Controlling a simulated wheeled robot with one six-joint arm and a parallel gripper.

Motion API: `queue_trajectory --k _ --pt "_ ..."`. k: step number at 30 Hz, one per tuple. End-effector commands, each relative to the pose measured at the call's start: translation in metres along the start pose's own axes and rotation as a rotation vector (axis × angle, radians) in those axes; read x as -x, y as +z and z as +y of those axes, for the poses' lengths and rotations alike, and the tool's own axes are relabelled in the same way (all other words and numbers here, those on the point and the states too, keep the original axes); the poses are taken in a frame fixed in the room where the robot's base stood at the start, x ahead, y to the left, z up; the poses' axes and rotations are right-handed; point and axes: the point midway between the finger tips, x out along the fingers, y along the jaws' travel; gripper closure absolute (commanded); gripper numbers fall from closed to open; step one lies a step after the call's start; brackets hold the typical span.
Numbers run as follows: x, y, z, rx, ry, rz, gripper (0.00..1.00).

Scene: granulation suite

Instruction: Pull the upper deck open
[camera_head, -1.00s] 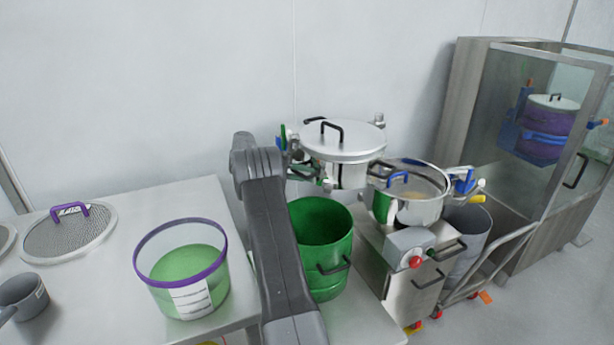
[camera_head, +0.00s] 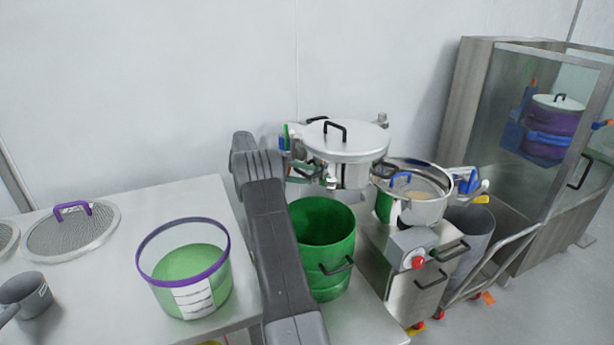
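The upper deck (camera_head: 346,172) is a round steel vessel under a flat steel lid (camera_head: 360,140) with a black handle. It stands at the middle right, above and left of an open steel pan (camera_head: 425,208) with a blue handle and pale contents. Clamps and fittings sit around the deck's rim; green and blue parts show at its left. My grey arm (camera_head: 275,250) rises from the bottom edge to a bend left of the deck. My gripper cannot be made out, so its contact with the deck and its opening are not shown.
A green bucket (camera_head: 323,255) stands below the deck, right of my arm. On the left table are a purple-rimmed tub (camera_head: 155,248) with green powder, a mesh sieve (camera_head: 70,240) and a grey scoop (camera_head: 22,295). A glass-fronted steel cabinet (camera_head: 480,110) stands at the far right.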

Motion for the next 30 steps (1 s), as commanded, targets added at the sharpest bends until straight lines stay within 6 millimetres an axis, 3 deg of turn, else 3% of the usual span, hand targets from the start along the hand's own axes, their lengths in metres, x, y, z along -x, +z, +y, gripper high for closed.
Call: queue_trajectory --k 6,8,30 --pt "0.044 0.000 0.001 0.000 0.000 -0.003 0.66" --pt "0.043 -0.001 -0.005 0.003 -0.001 0.000 0.66" --pt "0.060 0.001 -0.005 0.002 0.000 -0.001 0.66"
